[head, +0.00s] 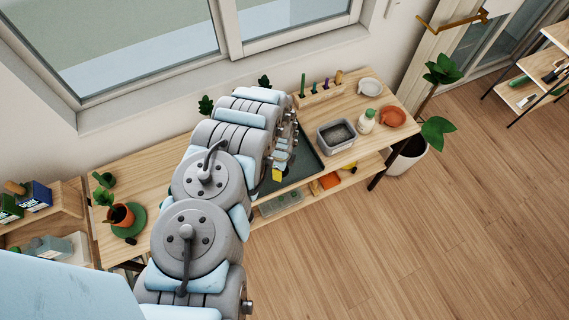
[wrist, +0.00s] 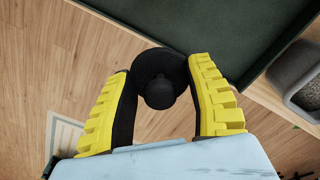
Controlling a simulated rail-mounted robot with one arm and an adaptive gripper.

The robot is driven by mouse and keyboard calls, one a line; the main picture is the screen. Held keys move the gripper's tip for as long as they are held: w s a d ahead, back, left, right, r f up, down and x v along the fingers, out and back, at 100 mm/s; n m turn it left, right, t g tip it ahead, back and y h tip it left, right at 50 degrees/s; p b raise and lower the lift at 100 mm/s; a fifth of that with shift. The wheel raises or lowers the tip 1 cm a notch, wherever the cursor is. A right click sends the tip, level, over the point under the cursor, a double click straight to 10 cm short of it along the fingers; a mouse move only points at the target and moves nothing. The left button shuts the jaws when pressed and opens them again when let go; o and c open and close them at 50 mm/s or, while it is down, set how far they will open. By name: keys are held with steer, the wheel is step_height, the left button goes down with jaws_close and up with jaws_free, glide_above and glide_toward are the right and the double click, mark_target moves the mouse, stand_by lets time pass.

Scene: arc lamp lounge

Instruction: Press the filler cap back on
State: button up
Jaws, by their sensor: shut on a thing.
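My gripper (wrist: 158,92) has yellow ribbed fingers, shut on a round black piece with a knob in its middle, which looks like the filler cap (wrist: 159,94). The cap sits between the fingertips, over the floor just off the edge of a dark green tray (wrist: 220,28). In the head view, a yellow finger of my gripper (head: 277,175) shows at the front edge of the tray (head: 308,164), but the cap cannot be made out. My arm hides part of the bench and tray. I cannot tell which object the cap belongs to.
A grey tub of soil (head: 337,135), a white bottle (head: 366,121), a terracotta saucer (head: 393,117) and a white bowl (head: 370,87) stand right of the tray on the wooden bench (head: 299,123). A potted plant (head: 121,215) stands at the left end. The floor in front is clear.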

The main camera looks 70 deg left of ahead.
steer(key=s+a+r+m+b, duration=0.2)
steer(key=a+r+m+b, duration=0.35)
steer(key=a, duration=0.65)
steer(key=shift+s+a+f+b, duration=0.1)
steer(key=shift+s+f+b, duration=0.05)
steer(key=shift+f+b, duration=1.45)
steer(key=shift+f, duration=0.8)
steer(key=shift+f, duration=0.55)
stand_by(0.8)
steer(key=o, duration=1.4)
